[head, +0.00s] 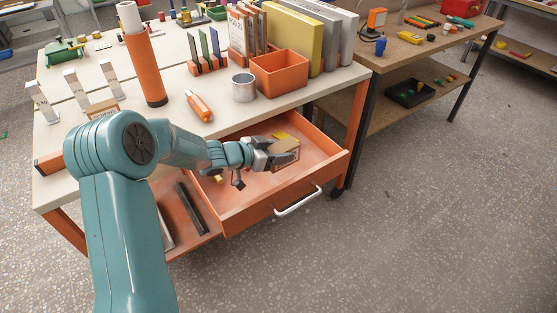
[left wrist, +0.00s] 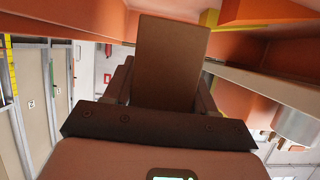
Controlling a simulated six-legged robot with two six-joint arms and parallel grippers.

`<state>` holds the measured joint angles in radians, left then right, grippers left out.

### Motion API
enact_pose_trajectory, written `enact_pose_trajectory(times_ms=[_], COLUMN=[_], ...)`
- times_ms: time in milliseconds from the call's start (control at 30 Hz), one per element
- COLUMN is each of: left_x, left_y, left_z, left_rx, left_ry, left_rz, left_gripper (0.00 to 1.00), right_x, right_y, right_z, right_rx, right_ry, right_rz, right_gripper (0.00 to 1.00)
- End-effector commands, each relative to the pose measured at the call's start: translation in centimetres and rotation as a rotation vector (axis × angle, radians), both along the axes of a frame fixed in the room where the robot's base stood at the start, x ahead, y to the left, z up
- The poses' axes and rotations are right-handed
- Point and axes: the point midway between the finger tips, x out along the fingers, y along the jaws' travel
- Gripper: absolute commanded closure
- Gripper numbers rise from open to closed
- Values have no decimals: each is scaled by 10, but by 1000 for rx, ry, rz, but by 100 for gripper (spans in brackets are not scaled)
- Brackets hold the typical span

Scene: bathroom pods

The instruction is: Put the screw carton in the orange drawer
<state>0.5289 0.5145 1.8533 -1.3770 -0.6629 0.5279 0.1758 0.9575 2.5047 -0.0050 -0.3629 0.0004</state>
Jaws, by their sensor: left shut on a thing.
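The screw carton (head: 286,154) is a small brown box. My left gripper (head: 280,153) is shut on it and holds it over the open orange drawer (head: 245,209). In the left wrist view the carton (left wrist: 170,62) stands out between the fingers, with orange drawer surfaces around it. The drawer is pulled out from under the worktop and has a silver handle (head: 298,201). A yellow item (head: 281,135) lies towards the back of the drawer. I cannot tell whether the carton touches the drawer floor. My right gripper is not in view.
On the worktop above the drawer are an orange bin (head: 279,75), a metal cup (head: 243,88), an orange bottle (head: 199,106) and a tall orange-and-white cylinder (head: 146,65). A second bench (head: 420,45) stands to the right. The floor in front is clear.

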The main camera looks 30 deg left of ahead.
Motion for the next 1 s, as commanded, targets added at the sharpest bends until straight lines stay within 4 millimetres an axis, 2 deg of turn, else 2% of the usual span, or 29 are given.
enact_pose_trajectory(times_ms=[33,133,900,933,1000], left_x=[0,0,0,0,0], left_y=[0,1,0,0,0], left_z=[-11,-22,-34,-35,-35], left_rx=[-3,-1,0,-1,-1], left_ry=[1,1,-2,0,0], left_rz=[1,2,1,1,1], left_gripper=[88,88,88,41,19], right_x=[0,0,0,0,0], right_y=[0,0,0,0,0], right_z=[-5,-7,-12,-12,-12], right_rx=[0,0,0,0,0], right_ry=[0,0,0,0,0], right_rz=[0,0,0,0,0], right_gripper=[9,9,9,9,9])
